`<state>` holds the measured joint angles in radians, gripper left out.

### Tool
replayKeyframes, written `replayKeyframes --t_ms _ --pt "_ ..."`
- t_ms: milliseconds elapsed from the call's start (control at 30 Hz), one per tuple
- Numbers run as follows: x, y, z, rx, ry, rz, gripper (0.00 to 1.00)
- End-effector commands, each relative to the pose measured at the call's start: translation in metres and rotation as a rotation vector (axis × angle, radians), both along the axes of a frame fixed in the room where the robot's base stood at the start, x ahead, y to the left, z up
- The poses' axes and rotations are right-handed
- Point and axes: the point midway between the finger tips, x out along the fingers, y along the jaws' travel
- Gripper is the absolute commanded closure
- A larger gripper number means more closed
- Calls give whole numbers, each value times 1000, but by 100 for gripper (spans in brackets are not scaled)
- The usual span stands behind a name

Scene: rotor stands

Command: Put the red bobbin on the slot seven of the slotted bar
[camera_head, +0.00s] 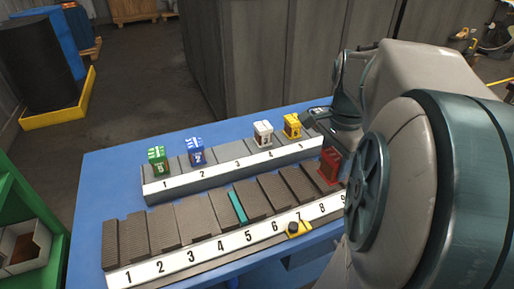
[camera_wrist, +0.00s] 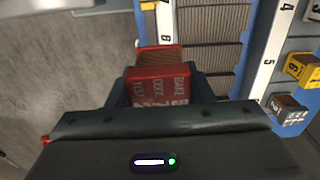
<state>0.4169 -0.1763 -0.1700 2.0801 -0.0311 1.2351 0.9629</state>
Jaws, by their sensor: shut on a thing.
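The red bobbin (camera_head: 329,166) is at the right end of the slotted bar, around slots eight and nine. My gripper (camera_wrist: 160,88) is shut on the red bobbin (camera_wrist: 158,86), with a jaw on each side of it. Whether the bobbin touches the bar cannot be told. The slotted bar (camera_head: 205,257) has a white strip numbered 1 to 9 along its front. Slot seven (camera_head: 280,190) looks empty, left of the bobbin. In the wrist view the strip's 8 and 7 show above the bobbin. My arm hides the bar's right end in the head view.
A second rack (camera_head: 220,176), numbered 1 to 5, stands behind, holding green (camera_head: 158,158), blue (camera_head: 196,150), white (camera_head: 263,133) and yellow (camera_head: 291,125) bobbins. A teal piece (camera_head: 238,207) lies around slot five. A yellow-black clip (camera_head: 297,228) sits at label 7. The blue table (camera_head: 88,205) is clear at left.

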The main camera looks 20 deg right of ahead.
Motion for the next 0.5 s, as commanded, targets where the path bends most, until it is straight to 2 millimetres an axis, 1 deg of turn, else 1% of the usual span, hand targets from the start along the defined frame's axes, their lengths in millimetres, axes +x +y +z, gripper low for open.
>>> replayKeyframes --t_ms 67,167,400,500 --pt "6 4 -3 0 1 3 84" --pt "20 14 -14 3 4 7 84" --pt "67 43 -47 2 5 7 84" --pt "83 53 -58 2 3 5 84"
